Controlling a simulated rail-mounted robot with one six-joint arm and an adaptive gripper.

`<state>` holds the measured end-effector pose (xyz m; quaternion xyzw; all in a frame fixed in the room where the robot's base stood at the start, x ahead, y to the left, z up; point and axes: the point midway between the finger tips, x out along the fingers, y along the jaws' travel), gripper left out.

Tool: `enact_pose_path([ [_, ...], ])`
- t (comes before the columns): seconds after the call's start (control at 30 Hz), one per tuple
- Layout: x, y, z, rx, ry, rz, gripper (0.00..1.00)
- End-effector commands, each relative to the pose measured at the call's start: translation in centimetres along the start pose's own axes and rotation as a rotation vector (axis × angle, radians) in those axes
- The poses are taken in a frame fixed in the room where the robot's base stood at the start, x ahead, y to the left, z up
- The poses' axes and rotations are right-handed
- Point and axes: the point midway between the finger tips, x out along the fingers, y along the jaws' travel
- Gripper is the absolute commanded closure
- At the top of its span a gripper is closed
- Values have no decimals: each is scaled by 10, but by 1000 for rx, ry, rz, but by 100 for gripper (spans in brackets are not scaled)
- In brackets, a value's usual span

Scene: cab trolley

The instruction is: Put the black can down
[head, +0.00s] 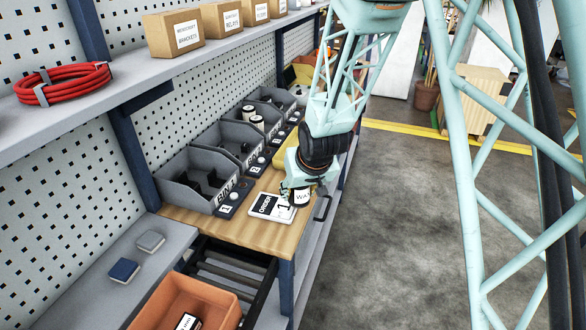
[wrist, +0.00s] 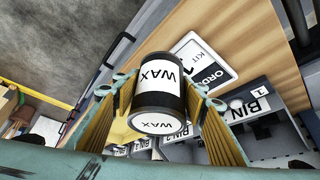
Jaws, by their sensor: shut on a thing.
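The black can (wrist: 158,88) has a white WAX label and sits between the fingers of my gripper (wrist: 160,100) in the wrist view. In the head view the can (head: 301,197) shows below my gripper (head: 298,186), near the front edge of the wooden bench (head: 242,232). My gripper is shut on the can. A white order card (head: 270,206) lies just left of the can in the head view; it also shows in the wrist view (wrist: 203,62). I cannot tell whether the can touches the bench.
Grey bins (head: 203,178) line the back of the bench, with black parts in the nearest and white-topped cans (head: 257,122) farther along. An orange crate (head: 185,302) holding a dark labelled item stands in front.

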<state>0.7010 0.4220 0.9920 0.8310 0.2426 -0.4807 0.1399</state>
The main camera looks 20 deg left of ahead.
Motion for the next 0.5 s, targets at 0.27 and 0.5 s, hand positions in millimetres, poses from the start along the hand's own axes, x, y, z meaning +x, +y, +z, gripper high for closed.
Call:
enact_pose_path([
  [0.27, 22, -1, -30, 0, 0, 1, 77],
  [0.5, 39, -2, -56, -1, 0, 2, 77],
])
